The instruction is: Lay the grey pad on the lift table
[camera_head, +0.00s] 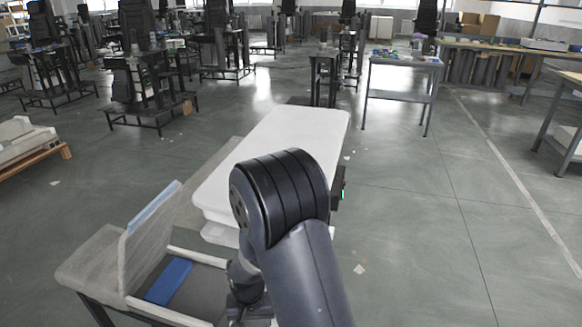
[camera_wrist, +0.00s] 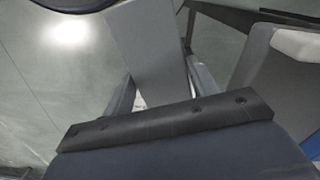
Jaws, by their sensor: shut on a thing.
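The grey pad (camera_wrist: 150,45) is a flat grey piece held between the two fingers of my gripper (camera_wrist: 162,92) in the wrist view. The gripper is shut on it. In the head view my arm hides the pad and most of the gripper, which is low by the right end of an open bin. The lift table (camera_head: 295,130) has a long white top with rounded corners and stands behind my arm in the middle. Its near right part is hidden by the arm. The visible part of its top is bare.
The open bin (camera_head: 152,245) at lower left has pale walls and a raised left side. A blue block (camera_head: 169,281) lies in it. The bin stands on a grey bench (camera_head: 88,262). Floor is clear right of the lift table. A small side table (camera_head: 400,62) stands farther back.

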